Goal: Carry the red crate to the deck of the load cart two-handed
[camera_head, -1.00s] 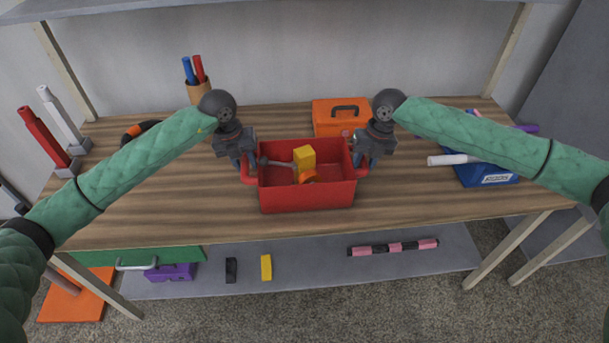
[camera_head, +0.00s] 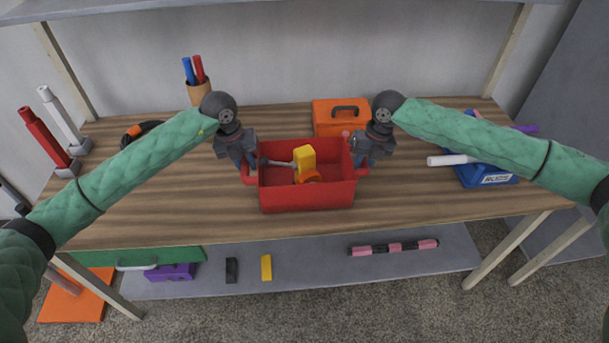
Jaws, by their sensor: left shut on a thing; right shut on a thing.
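The red crate (camera_head: 307,196) is at the middle of the wooden workbench, near its front edge. A yellow block (camera_head: 304,158), an orange ring-like piece (camera_head: 311,177) and a grey tool (camera_head: 277,162) lie inside it. My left gripper (camera_head: 249,172) is shut on the crate's left handle. My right gripper (camera_head: 359,167) is shut on its right handle. I cannot tell whether the crate's bottom touches the bench. The load cart is not clearly identifiable in this view.
An orange toolbox (camera_head: 341,114) stands behind the crate. A blue bin (camera_head: 484,174) with tubes is at right. A cup of markers (camera_head: 198,92) and red and white posts stand at left. The bench (camera_head: 180,205) is bare beside the crate. Lower shelf (camera_head: 310,270) holds small blocks.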

